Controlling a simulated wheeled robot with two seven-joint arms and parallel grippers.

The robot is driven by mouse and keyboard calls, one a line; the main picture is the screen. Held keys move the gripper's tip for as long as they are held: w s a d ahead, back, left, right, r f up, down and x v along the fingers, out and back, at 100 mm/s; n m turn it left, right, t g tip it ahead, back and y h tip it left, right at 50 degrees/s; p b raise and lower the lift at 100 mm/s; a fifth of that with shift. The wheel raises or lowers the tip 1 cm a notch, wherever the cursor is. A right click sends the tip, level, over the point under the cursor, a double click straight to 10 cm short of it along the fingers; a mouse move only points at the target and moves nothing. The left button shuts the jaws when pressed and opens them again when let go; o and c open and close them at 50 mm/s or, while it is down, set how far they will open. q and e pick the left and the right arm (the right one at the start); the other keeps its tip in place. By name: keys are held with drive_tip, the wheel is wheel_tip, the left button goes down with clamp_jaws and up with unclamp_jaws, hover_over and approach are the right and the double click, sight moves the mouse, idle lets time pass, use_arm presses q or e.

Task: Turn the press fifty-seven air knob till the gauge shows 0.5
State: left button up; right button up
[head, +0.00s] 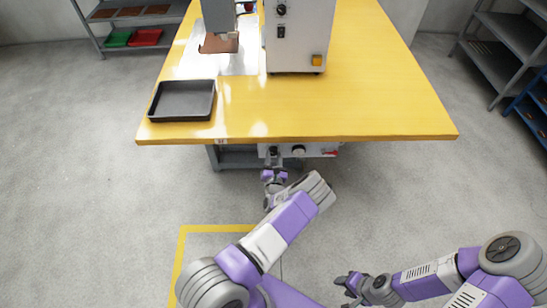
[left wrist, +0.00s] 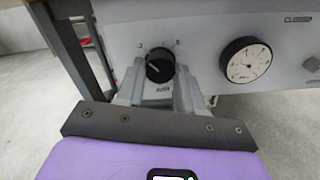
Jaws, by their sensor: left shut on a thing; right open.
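The black air knob (left wrist: 160,66) sits on the pale panel under the table, with small markings around it. My left gripper (left wrist: 160,88) is shut on the knob, its fingers on either side. In the head view my left gripper (head: 273,158) is at the panel below the table's front edge. The round white gauge (left wrist: 245,60) with a black rim is right of the knob; its needle is too small to read surely. The gauge also shows small in the head view (head: 298,150). My right gripper (head: 346,284) is open and empty, low over the floor.
The yellow-topped table (head: 390,115) overhangs the panel. A black tray (head: 182,101) and a grey press (head: 298,45) stand on it. A red part (head: 330,153) is on the panel, right of the gauge. Shelves (head: 505,55) stand at the right; the floor is clear.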

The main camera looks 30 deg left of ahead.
use_arm(q)
drive_tip(key=m+p, duration=0.1)
drive_tip(key=m, duration=0.4)
drive_tip(key=shift+m, duration=0.4)
drive_tip(key=m, duration=0.4)
drive_tip(key=shift+s+m, duration=0.1)
drive_tip(key=shift+m, duration=0.3)
drive_tip(key=shift+f, duration=0.1)
drive_tip(key=o, duration=1)
drive_tip(key=p+v, duration=0.2)
drive_tip(key=v, duration=0.5)
drive_tip(key=shift+s+d+p, duration=0.1)
drive_tip(key=shift+s+p, duration=0.15)
drive_tip(key=shift+p, duration=0.1)
